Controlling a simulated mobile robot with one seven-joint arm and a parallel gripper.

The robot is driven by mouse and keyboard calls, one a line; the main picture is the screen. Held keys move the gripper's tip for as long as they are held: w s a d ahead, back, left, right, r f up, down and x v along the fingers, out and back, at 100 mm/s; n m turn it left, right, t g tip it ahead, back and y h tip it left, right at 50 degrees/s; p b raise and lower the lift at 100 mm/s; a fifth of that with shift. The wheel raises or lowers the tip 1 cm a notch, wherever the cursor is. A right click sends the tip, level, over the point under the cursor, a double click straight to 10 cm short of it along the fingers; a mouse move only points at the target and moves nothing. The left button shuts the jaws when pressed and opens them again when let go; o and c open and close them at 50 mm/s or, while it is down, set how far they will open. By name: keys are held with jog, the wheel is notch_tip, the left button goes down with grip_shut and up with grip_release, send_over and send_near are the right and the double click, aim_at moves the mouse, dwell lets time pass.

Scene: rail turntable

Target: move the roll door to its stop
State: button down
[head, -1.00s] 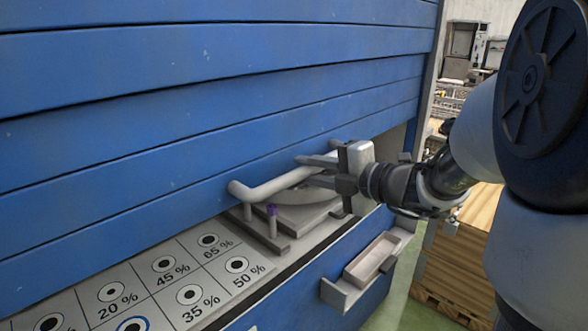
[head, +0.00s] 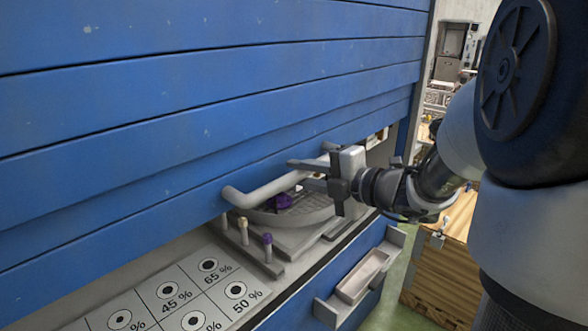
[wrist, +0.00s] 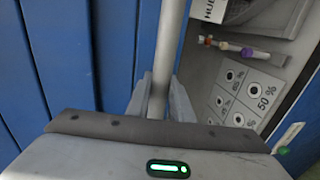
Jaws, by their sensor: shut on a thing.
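The roll door (head: 200,100) is a wall of wide blue horizontal slats. A pale grey bar handle (head: 262,191) runs along its lower edge. The door is partly raised, with an open gap below it. My gripper (head: 303,175) is shut on the handle, towards its right end in the head view. In the wrist view the two fingers (wrist: 160,88) sit on either side of the bar (wrist: 170,35), with the blue slats (wrist: 65,60) on the left.
Under the door are a grey round turntable (head: 310,212) with a purple piece (head: 283,201) on it, a rack (head: 258,254) with small capped tubes, and a percent-marked board (head: 180,290). A small tray (head: 362,276) juts from the front. A wooden crate (head: 440,270) stands at right.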

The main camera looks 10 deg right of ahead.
notch_tip(320, 180, up, 5)
jog(key=p, duration=0.3)
jog(key=shift+f, duration=0.25)
jog(key=c, duration=1.6)
grip_release()
jog(key=shift+o, duration=0.2)
jog(key=p+v, duration=0.1)
jog(key=v, duration=1.6)
jog(key=shift+s+d, duration=0.2)
